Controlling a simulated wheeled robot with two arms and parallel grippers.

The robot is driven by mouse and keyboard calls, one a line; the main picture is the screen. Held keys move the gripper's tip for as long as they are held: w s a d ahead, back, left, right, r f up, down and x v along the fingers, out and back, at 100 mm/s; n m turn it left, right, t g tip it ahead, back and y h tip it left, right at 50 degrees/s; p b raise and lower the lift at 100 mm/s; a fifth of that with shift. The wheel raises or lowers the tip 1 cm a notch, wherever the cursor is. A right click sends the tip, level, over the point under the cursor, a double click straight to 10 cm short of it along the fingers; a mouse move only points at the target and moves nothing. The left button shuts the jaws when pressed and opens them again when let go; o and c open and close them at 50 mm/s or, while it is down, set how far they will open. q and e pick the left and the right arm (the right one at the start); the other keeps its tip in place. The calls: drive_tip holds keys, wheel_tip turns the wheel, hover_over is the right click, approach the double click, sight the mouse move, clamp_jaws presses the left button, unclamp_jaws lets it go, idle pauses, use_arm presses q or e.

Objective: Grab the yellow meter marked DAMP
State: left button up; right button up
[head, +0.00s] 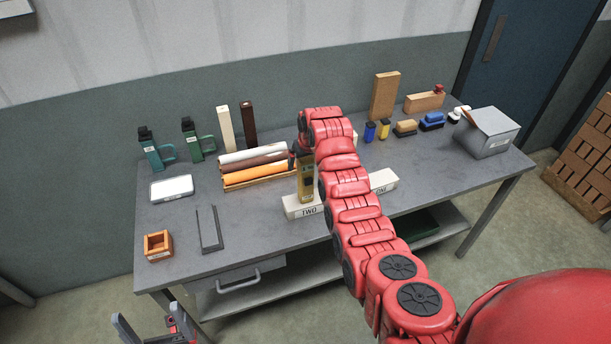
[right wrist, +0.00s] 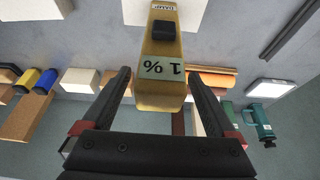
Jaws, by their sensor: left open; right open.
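The yellow meter (head: 306,182) stands upright at the white block marked TWO (head: 303,206) in the head view, partly covered by my right arm. In the right wrist view the meter (right wrist: 160,90) shows a DAMP label, a dark button and a display reading "1 %", upside down. My right gripper (right wrist: 158,75) is open, with one finger on each side of the meter in that view; I see no finger closed on it. My left gripper (head: 150,328) is open and empty, low at the left, in front of the table.
A second white block (head: 383,181) is right of my arm. The table's front left holds an orange frame (head: 158,246).

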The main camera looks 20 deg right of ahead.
drive_tip(key=shift+w+f, duration=0.1)
drive_tip(key=shift+f, duration=0.05)
drive_tip(key=shift+c, duration=0.3)
clamp_jaws()
